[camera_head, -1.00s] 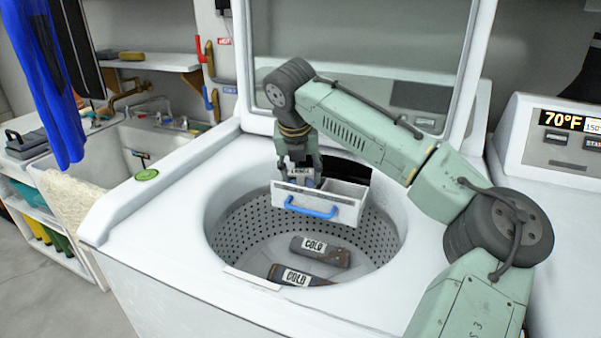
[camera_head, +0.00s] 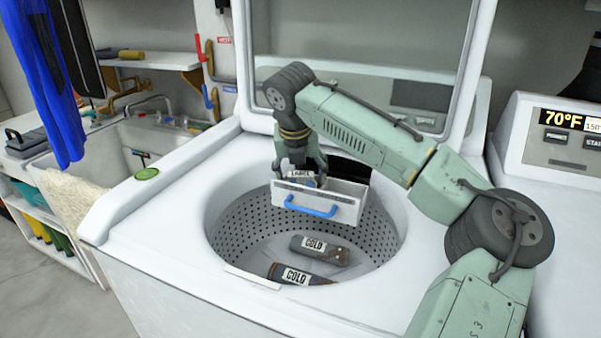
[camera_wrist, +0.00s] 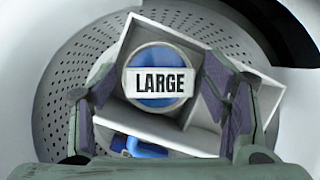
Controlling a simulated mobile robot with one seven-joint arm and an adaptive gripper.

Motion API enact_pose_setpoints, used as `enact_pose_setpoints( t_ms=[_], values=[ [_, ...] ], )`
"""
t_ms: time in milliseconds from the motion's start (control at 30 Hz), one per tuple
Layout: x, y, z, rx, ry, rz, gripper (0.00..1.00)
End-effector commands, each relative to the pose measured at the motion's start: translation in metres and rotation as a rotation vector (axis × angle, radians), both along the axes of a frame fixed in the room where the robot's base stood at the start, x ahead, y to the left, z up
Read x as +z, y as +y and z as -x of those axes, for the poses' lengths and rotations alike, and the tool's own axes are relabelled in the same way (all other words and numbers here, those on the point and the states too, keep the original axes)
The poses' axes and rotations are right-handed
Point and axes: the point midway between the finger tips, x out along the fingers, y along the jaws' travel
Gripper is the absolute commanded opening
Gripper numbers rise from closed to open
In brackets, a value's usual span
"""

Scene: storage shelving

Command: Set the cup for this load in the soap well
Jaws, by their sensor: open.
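A white soap drawer (camera_head: 283,192) with a blue handle (camera_head: 311,207) sits out over the washer tub. In the wrist view, a round blue cup (camera_wrist: 158,57) with a "LARGE" label stands upright in the drawer's (camera_wrist: 182,38) left compartment, in the well. The rest of the drawer beside it looks empty. My gripper (camera_head: 301,170) is over that left compartment, pointing down. In the wrist view its fingers (camera_wrist: 160,82) are spread to either side of the cup with visible gaps.
The washer tub (camera_head: 240,225) is open below, its lid raised behind. Two dark items labelled "COLD" (camera_head: 315,248) (camera_head: 298,276) lie in it. A control panel (camera_head: 572,135) reads 70°F at right.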

Motion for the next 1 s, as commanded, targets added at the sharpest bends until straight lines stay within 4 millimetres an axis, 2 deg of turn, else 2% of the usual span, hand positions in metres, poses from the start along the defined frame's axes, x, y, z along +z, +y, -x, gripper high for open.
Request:
enact_pose_setpoints(
  t_ms=[167, 600, 800, 1000],
  values=[
    [0.015, 0.001, 0.005, 0.000, -0.003, 0.000, 0.69],
    [0.096, 0.008, 0.038, 0.001, -0.002, -0.001, 0.69],
    [0.111, 0.008, 0.045, 0.000, 0.000, 0.000, 0.69],
    [0.113, 0.008, 0.046, 0.000, 0.000, 0.001, 0.69]
  ],
)
